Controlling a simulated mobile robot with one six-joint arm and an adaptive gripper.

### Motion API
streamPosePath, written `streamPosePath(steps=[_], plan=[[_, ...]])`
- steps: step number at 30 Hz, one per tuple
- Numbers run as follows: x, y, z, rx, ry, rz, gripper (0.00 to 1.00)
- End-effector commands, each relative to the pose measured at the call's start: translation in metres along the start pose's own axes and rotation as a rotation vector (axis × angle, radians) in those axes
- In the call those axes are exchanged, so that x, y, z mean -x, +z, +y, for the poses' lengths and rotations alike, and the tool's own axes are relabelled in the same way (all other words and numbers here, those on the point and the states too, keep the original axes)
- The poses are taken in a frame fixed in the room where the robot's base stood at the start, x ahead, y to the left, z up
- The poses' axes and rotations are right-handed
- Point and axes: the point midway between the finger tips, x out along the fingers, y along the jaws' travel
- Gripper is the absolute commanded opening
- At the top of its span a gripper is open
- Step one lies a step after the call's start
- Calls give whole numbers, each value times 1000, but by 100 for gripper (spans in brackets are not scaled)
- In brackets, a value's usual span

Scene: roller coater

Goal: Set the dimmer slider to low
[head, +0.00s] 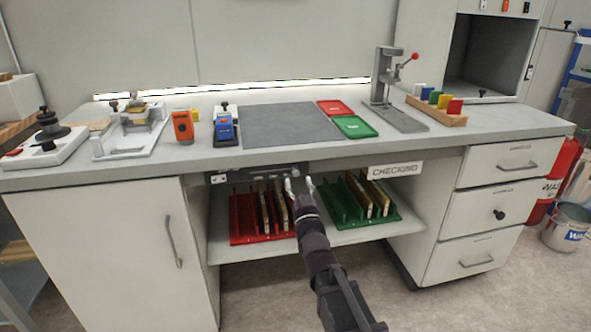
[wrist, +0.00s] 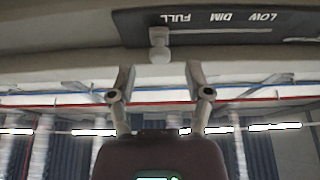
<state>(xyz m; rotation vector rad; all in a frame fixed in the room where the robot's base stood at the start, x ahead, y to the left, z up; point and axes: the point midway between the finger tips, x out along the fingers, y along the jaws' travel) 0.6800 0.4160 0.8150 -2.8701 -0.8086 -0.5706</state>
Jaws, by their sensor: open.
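The dimmer panel (head: 258,175) is a dark strip under the front edge of the bench. In the wrist view the panel (wrist: 240,22) appears upside down, with the words FULL, DIM and LOW running from left to right. The pale slider knob (wrist: 159,46) is at the FULL end. My gripper (head: 299,185) is open and empty at the right end of the panel. In the wrist view my gripper (wrist: 160,80) has its fingers spread, one on each side of the knob's line. The knob appears just beyond the tips; contact cannot be told.
The bench top (head: 190,160) overhangs the panel. Below it, a shelf (head: 320,236) carries a red rack (head: 243,220) and a green rack (head: 343,203) with boards. A CHECKING label (head: 394,170) is to the right. A cabinet (head: 100,260) and drawers (head: 480,215) flank the opening.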

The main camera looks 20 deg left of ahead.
Motion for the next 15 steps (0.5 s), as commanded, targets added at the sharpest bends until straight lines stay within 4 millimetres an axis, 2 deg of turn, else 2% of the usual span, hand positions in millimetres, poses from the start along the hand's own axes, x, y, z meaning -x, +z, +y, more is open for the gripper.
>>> streamPosePath(steps=[1,6,15], plan=[[-11,-1,0,0,0,0,64],[-28,-1,0,1,0,0,64],[-36,0,0,0,0,0,64]])
